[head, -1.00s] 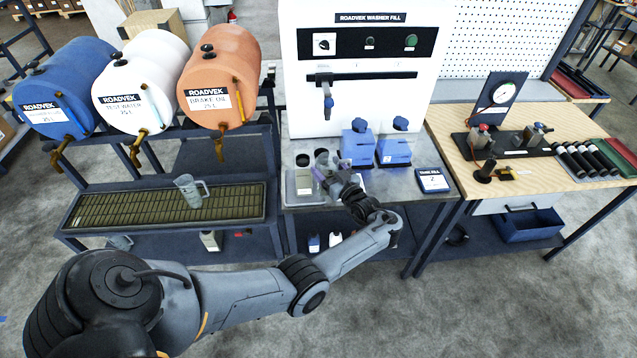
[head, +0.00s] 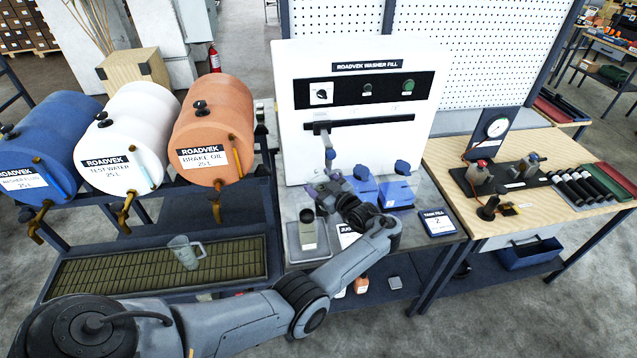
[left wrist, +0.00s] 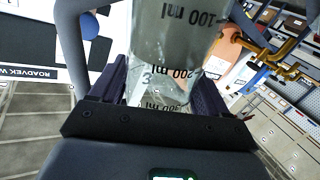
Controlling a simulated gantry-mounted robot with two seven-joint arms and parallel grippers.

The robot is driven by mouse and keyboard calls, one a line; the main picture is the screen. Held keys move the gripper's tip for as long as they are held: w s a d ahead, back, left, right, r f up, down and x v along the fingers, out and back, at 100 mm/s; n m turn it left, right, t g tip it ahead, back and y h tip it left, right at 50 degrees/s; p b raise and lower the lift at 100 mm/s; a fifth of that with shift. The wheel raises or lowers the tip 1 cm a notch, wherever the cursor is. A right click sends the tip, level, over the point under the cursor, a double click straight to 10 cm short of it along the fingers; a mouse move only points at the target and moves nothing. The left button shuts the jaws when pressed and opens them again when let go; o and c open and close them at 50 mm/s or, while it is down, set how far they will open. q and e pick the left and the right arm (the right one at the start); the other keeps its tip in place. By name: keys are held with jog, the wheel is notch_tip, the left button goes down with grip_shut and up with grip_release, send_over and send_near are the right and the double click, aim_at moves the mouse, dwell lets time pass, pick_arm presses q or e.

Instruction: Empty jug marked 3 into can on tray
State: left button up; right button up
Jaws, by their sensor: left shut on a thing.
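My left gripper (head: 335,190) is above the steel bench, in front of the washer fill panel. In the left wrist view it is shut on a clear jug (left wrist: 178,35) with 100 ml marks and a "3" on its side. In the head view the gripper and wrist largely hide this jug, so its contents cannot be told. A grey-green can (head: 308,236) with a dark round top stands upright on a small grey tray (head: 294,254), left of and nearer than the gripper. My right gripper is not in view.
Another jug (head: 185,252) stands on the drip grate (head: 90,278) at left, below the blue, white and orange drums. Two blue cans (head: 396,190) stand right of the gripper. A tap (head: 329,155) hangs from the panel behind.

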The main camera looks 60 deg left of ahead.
pick_arm(q)
jog(key=shift+w+r+n+t+h+p, duration=0.15)
jog(key=shift+n+h+p, duration=0.1)
jog(key=shift+n, duration=0.3)
jog(key=shift+w+n+t+h+p, duration=0.15)
jog(key=shift+n+h, duration=0.1)
jog(key=shift+n, duration=0.3)
jog(key=shift+f+n+t+h+p, duration=0.35)
jog(key=shift+f+n, duration=0.25)
jog(key=shift+n, duration=0.4)
jog(key=shift+f+n+t+h, duration=0.55)
jog(key=shift+f+n, duration=0.25)
jog(key=shift+n, duration=0.4)
jog(key=shift+s+f+n+t, duration=0.1)
jog(key=shift+f+n+t, duration=0.3)
jog(key=shift+f+n, duration=0.2)
jog(key=shift+s+f+n+t+h+b, duration=0.15)
jog(key=shift+f+n+t+h+b, duration=0.2)
jog(key=shift+n+b, duration=0.2)
jog(key=shift+s+a+f+n+t+h+b, duration=0.15)
jog(key=shift+s+f+n+t+h+b, duration=0.15)
jog(key=shift+n+t+b, duration=0.85)
jog(key=shift+s+a+r+n+b, duration=0.2)
jog(key=shift+s+n+b, duration=0.2)
jog(key=shift+b, duration=0.9)
jog(key=shift+r, duration=0.1)
jog(key=shift+s+r+n+b, duration=0.1)
jog(key=shift+n+b, duration=0.2)
jog(key=shift+b, duration=0.15)
